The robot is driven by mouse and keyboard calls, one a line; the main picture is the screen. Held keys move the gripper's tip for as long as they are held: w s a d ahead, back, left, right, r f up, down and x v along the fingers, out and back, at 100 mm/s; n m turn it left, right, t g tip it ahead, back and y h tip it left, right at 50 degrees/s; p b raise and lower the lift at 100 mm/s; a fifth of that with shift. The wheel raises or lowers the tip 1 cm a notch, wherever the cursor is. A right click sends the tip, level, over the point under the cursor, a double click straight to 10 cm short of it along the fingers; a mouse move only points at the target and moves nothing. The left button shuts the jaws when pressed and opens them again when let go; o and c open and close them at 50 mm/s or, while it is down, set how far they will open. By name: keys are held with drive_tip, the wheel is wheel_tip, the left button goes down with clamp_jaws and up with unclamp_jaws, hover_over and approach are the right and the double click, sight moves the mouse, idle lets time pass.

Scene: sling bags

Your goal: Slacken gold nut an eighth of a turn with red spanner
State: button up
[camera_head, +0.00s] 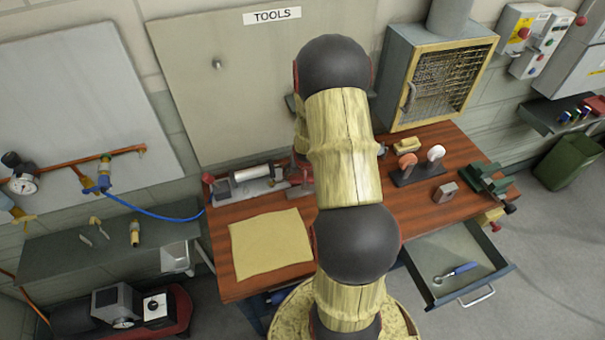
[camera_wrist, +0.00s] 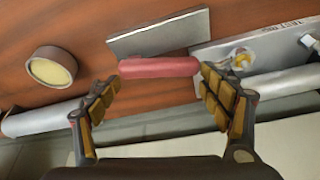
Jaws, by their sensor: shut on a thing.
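The red spanner's handle (camera_wrist: 158,67) lies across the middle of the wrist view, between the fingertips of my gripper (camera_wrist: 162,82). My gripper is shut on it, with one padded finger at each end of the visible red length. The gold nut (camera_wrist: 241,61) shows to the right of the right fingertip, on a pale metal plate (camera_wrist: 212,54). Grey metal lies close to the nut; I cannot tell whether the spanner's head is around it or beside it.
A grey plate (camera_wrist: 158,36) and a round cream-faced piece (camera_wrist: 52,68) lie nearby. On the bench (camera_head: 232,287) are a tan cloth (camera_head: 270,245), two stamps and a green vise (camera_head: 485,182).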

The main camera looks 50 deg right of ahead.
drive_tip(key=shift+w+d+r+p, duration=0.2)
drive_tip(key=shift+w+d+p, duration=0.05)
drive_tip(key=shift+p, duration=1.8)
drive_tip(key=shift+w+n+p, duration=0.1)
drive_tip(key=shift+n+p, duration=0.3)
drive_tip(key=shift+p, duration=1.7)
drive_tip(key=shift+w+d+f+n+y+p, duration=0.15)
drive_tip(key=shift+w+d+n+y+p, duration=0.35)
drive_tip(key=shift+p, duration=1.85)
drive_tip(key=shift+w+d+n+t+p, duration=0.3)
drive_tip(key=shift+n+p, duration=0.4)
drive_tip(key=shift+p, duration=1.6)
drive_tip(key=shift+w+f+p, duration=0.15)
drive_tip(key=shift+w+p, duration=0.05)
drive_tip(key=shift+p, duration=0.2)
drive_tip(key=shift+s+a+f+b, duration=0.1)
drive_tip(key=shift+s+a+b, duration=0.2)
drive_tip(key=shift+b, duration=0.6)
drive_tip(key=shift+d+r, duration=0.1)
drive_tip(key=shift+r, duration=0.15)
drive_tip(key=shift+w+r+p, duration=0.1)
drive_tip(key=shift+r+p, duration=2.55)
drive_tip(key=shift+r, duration=0.3)
drive_tip(key=shift+d, duration=0.1)
